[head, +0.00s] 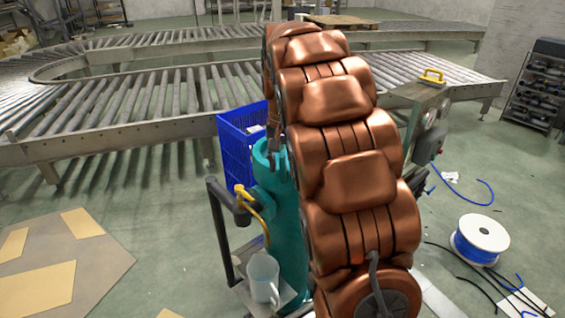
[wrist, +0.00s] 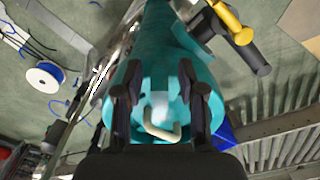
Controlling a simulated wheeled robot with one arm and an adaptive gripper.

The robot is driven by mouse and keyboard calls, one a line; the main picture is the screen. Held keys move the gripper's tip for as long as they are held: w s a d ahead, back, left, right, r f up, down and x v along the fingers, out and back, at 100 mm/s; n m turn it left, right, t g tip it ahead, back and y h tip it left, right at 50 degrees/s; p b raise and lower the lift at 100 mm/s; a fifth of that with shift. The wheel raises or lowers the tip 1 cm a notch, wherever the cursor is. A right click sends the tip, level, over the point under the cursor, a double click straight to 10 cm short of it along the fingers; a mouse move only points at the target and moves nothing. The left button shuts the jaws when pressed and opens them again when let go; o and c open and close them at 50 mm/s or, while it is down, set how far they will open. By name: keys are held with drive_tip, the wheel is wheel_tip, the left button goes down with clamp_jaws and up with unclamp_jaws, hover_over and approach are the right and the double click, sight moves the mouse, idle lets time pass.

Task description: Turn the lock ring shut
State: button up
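A teal upright cylinder (head: 290,230) stands in the middle of the head view, partly hidden by my copper arm. It also shows in the wrist view (wrist: 165,40), with its round teal end facing the camera. A cream hooked piece (wrist: 162,132) and a pale block (wrist: 160,103) show at that end, between my fingers. I cannot pick out the lock ring for certain. My gripper (wrist: 160,72) is open, its two dark fingers apart over the cylinder's end. In the head view my gripper (head: 273,152) is small and partly hidden; contact cannot be told.
A black post with a yellow-handled part (head: 243,196) stands left of the cylinder, above a clear jug (head: 263,277). A blue crate (head: 234,150) is behind it. A roller conveyor (head: 130,100) runs across the back. A cable spool (head: 481,236) and loose cables lie at right.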

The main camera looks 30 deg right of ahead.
drive_tip(key=shift+c, duration=0.2)
clamp_jaws()
idle(0.6)
